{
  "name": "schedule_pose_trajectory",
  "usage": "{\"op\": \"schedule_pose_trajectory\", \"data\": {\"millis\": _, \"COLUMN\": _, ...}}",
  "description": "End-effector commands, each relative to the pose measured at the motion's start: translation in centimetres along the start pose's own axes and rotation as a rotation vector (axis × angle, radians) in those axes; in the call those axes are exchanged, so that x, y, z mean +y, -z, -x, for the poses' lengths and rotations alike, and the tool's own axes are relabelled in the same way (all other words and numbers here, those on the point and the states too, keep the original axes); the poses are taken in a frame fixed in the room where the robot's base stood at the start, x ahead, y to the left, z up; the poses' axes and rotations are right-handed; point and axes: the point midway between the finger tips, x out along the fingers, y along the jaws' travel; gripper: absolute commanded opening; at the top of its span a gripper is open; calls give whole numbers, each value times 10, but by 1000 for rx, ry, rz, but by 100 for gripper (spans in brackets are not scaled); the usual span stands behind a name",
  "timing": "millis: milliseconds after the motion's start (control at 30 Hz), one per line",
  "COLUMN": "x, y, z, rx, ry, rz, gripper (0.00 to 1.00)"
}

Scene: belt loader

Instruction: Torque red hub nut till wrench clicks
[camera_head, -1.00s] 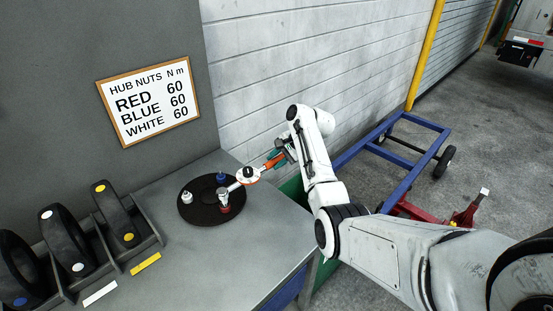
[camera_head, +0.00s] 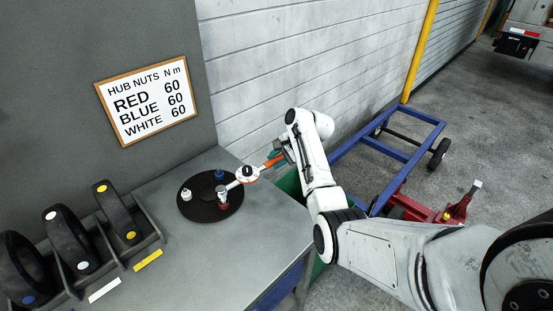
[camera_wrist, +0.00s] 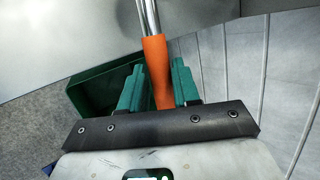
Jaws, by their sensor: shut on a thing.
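The torque wrench (camera_head: 250,174) has an orange grip and a metal shaft with a round head piece. My gripper (camera_head: 279,158) is shut on its orange handle. In the wrist view the green jaws of my gripper (camera_wrist: 158,88) stand on both sides of the orange handle (camera_wrist: 157,70). The wrench's far end is at the red hub nut (camera_head: 223,206), on the front of the round black hub plate (camera_head: 203,212). The blue nut (camera_head: 219,175) is at its back and the white nut (camera_head: 186,195) at its left. The wrench end partly covers the red nut.
A sign (camera_head: 148,101) lists red, blue and white at 60 N m. A rack (camera_head: 107,262) of black rings is at the left of the grey bench (camera_head: 262,219). A green bin (camera_wrist: 88,92) is beside the bench. A blue cart frame (camera_head: 398,150) stands on the floor at right.

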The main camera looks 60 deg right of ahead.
Motion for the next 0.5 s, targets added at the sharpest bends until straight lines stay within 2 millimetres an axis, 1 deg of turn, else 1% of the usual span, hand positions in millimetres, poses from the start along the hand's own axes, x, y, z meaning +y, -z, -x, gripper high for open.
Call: {"op": "schedule_pose_trajectory", "data": {"millis": 500, "x": 11, "y": -4, "z": 9, "rx": 35, "ry": 12, "rz": -56, "gripper": 0}}
